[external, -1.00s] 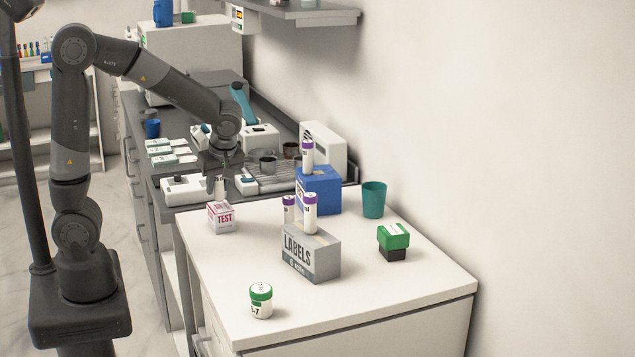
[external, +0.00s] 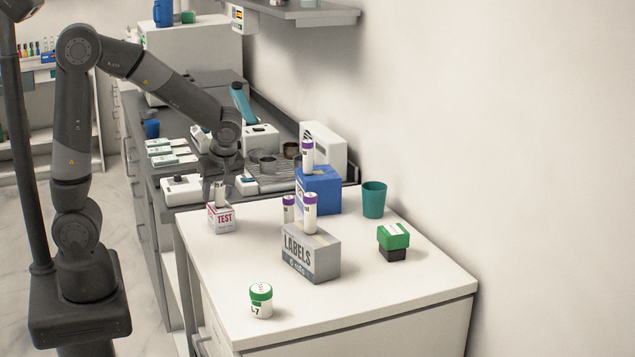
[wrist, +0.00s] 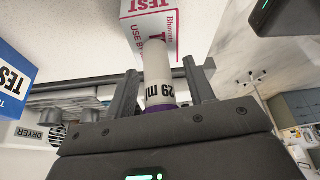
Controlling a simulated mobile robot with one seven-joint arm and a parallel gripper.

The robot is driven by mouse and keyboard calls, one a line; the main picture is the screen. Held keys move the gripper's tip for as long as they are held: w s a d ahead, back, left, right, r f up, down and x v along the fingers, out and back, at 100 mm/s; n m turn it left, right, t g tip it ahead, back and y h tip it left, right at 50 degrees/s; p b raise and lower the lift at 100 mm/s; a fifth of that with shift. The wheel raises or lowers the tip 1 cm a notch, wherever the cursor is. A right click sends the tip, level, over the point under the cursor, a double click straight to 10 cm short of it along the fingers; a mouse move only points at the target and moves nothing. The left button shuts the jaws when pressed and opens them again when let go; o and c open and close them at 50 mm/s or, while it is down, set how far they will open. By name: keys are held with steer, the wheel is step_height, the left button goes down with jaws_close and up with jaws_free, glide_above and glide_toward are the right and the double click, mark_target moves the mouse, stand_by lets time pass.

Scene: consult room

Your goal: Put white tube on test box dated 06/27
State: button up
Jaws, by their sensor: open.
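A white tube with a purple cap (wrist: 158,72) stands on the small white and red TEST box (external: 222,219); in the external view the tube (external: 219,194) rises from the box top. My gripper (external: 221,178) is open around the tube's upper part. In the wrist view its two fingers (wrist: 160,90) are on either side of the tube, with gaps showing. The red-printed TEST box (wrist: 150,9) shows "USE BY", but its date is not readable.
A blue TEST box (external: 320,192) carries another purple-capped tube. A grey LABELS box (external: 311,255) has two such tubes by its top. A teal cup (external: 374,200), green-and-black box (external: 393,241) and green-lidded jar (external: 261,301) stand on the white counter (external: 370,300).

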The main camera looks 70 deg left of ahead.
steer(key=s+v, duration=0.1)
steer(key=v, duration=1.1)
steer(key=s+d+m+t+h, duration=0.3)
steer(key=s+m+t, duration=0.3)
steer(key=s+m, duration=0.7)
steer(key=m+h, duration=0.1)
steer(key=m, duration=0.6)
steer(key=shift+r, duration=0.25)
